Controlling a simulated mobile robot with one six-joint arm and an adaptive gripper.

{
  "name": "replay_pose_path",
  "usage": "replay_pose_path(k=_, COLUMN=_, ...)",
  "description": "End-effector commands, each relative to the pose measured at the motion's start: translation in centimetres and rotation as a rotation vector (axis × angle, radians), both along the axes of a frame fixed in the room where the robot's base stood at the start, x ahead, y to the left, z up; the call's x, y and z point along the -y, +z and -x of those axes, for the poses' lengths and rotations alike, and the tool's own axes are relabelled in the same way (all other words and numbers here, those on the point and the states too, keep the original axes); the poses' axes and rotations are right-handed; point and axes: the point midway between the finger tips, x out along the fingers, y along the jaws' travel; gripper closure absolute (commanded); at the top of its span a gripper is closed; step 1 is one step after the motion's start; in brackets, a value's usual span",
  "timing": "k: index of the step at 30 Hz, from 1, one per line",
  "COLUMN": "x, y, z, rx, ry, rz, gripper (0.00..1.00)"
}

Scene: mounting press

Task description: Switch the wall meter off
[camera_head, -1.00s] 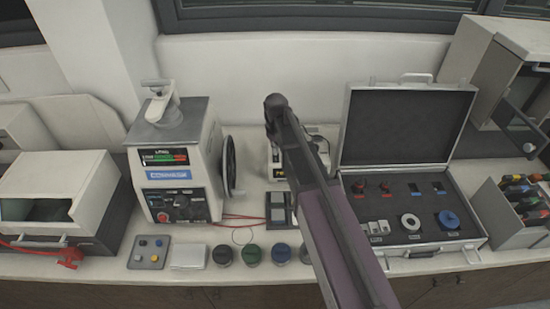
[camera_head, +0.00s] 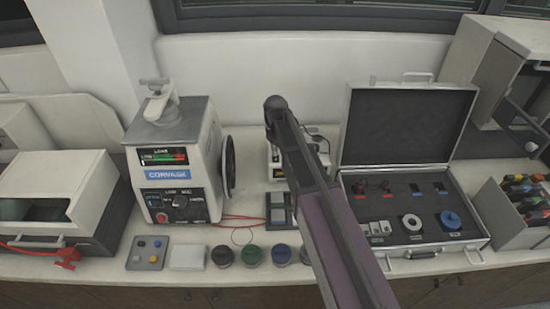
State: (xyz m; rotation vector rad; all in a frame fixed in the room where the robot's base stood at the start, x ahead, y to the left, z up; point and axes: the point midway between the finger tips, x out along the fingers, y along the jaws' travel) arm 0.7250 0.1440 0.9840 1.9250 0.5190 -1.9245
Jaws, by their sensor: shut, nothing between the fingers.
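I see no meter mounted on the bare wall (camera_head: 330,62) in this view. A small grey unit (camera_head: 279,209) with a pale screen-like top lies on the bench beside red leads (camera_head: 237,217); I cannot tell whether it is the meter. Behind my arm stands a partly hidden pale device (camera_head: 277,172) with a yellow label, too covered to identify. My dark and purple arm reaches up from the bottom centre to a rounded joint near the wall. My gripper cannot be made out.
An open case (camera_head: 408,236) lies at right. Several round pots and a button pad (camera_head: 147,252) line the front. A low cabinet (camera_head: 50,185) stands far left.

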Motion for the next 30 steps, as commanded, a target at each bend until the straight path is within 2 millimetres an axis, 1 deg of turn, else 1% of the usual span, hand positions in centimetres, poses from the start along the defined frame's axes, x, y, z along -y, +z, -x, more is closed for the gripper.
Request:
replay_pose_path(k=2, x=0.0, y=-0.2, z=0.0, rx=0.000, ry=0.000, rz=0.000, gripper=1.00)
replay_pose_path(k=8, x=0.0, y=0.2, z=0.0, rx=-0.001, ry=0.000, rz=0.001, gripper=1.00)
replay_pose_path(k=30, x=0.0, y=4.4, z=0.0, rx=0.000, ry=0.000, rz=0.000, gripper=1.00)
